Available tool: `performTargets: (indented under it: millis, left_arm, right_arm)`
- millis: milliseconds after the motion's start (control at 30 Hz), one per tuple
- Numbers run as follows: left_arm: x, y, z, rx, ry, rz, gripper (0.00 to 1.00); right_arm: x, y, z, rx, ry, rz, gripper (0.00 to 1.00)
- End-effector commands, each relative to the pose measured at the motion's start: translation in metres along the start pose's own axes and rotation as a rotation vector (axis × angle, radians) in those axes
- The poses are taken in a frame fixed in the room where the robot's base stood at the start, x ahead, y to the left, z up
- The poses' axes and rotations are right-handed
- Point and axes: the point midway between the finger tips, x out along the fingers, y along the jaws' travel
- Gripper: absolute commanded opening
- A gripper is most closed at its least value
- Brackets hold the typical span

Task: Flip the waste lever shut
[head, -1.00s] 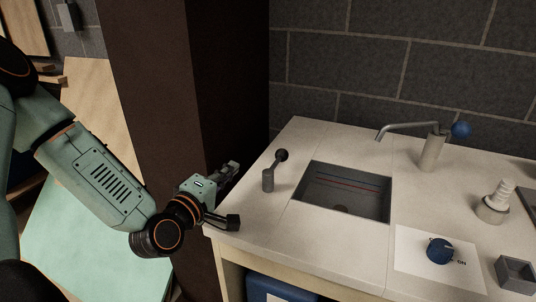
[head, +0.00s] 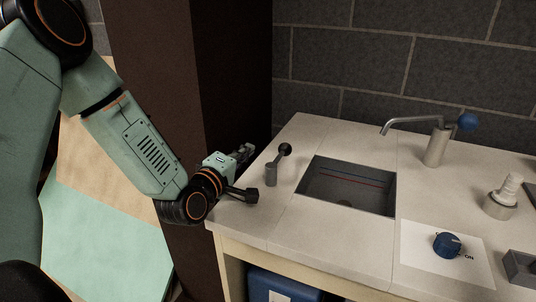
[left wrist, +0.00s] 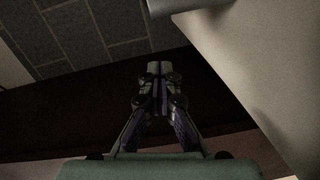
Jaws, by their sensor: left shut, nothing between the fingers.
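The waste lever (head: 277,166) stands on the counter just left of the sink. It has a short grey post and an arm ending in a dark ball that leans up and to the right. My left gripper (head: 246,151) is at the counter's left edge, left of the lever and apart from it. In the left wrist view my left gripper (left wrist: 159,70) is shut and empty. A grey cylinder (left wrist: 178,6), probably the lever's post, is cut off at the top of that view. My right gripper is not in view.
The sink (head: 350,187) is sunk into the pale counter (head: 325,238). A tap (head: 436,146) with a blue ball stands behind it. A blue knob (head: 447,245) sits front right. A brown post (head: 190,125) stands behind my left arm. The counter's front is clear.

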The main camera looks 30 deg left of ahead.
Motion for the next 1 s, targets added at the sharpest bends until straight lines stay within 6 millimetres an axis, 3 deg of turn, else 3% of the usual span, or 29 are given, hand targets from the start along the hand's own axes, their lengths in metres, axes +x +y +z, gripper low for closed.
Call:
performTargets:
  millis: [200, 600, 1000]
  left_arm:
    - [0.038, 0.000, 0.002, 0.005, -0.002, 0.004, 0.00]
    - [0.044, 0.000, 0.035, 0.001, -0.002, 0.001, 0.00]
    - [0.045, 0.001, 0.039, -0.001, 0.000, 0.001, 0.00]
  right_arm:
    - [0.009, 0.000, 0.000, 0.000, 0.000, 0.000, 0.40]
    - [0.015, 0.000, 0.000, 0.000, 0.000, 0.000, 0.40]
    - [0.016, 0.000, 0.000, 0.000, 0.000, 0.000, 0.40]
